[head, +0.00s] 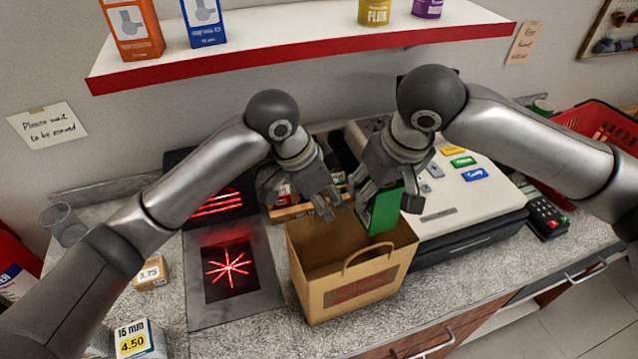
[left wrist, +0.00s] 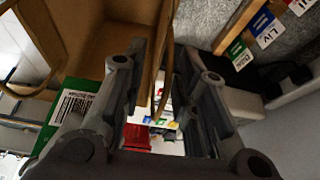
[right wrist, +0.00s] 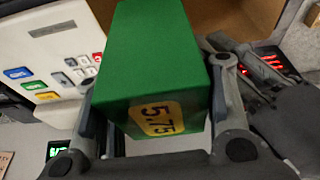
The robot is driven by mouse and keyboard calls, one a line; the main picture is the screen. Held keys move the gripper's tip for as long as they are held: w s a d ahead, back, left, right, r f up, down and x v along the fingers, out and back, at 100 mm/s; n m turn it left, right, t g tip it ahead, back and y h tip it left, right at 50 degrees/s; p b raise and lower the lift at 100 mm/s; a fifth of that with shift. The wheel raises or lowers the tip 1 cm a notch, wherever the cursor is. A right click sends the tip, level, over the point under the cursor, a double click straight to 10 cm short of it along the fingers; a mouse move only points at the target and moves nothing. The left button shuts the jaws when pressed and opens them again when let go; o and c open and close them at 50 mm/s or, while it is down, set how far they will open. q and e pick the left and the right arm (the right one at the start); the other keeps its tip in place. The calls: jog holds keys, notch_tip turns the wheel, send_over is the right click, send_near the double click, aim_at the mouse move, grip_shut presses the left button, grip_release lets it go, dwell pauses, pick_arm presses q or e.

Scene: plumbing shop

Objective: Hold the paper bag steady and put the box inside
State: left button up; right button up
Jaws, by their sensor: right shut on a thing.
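The brown paper bag (head: 345,285) stands open and upright on the counter, with one handle raised at its front. The green box (head: 383,211) is held over the bag's back right corner, its lower part at the opening. My right gripper (head: 388,196) is shut on the box; in the right wrist view the box (right wrist: 155,55) sits between the fingers, with a yellow 5.75 label. My left gripper (head: 332,206) is at the bag's back rim. In the left wrist view its fingers (left wrist: 170,90) are apart, with a handle strip and bag edge showing between them.
A scanner plate (head: 230,268) with red light lies left of the bag. A cash register (head: 460,200) stands close on the right, a card terminal (head: 546,218) beyond it. Small boxes (head: 140,340) sit at the front left. A red-edged shelf (head: 300,45) hangs above.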

pick_arm(q)
jog(key=shift+x, duration=2.65)
grip_shut()
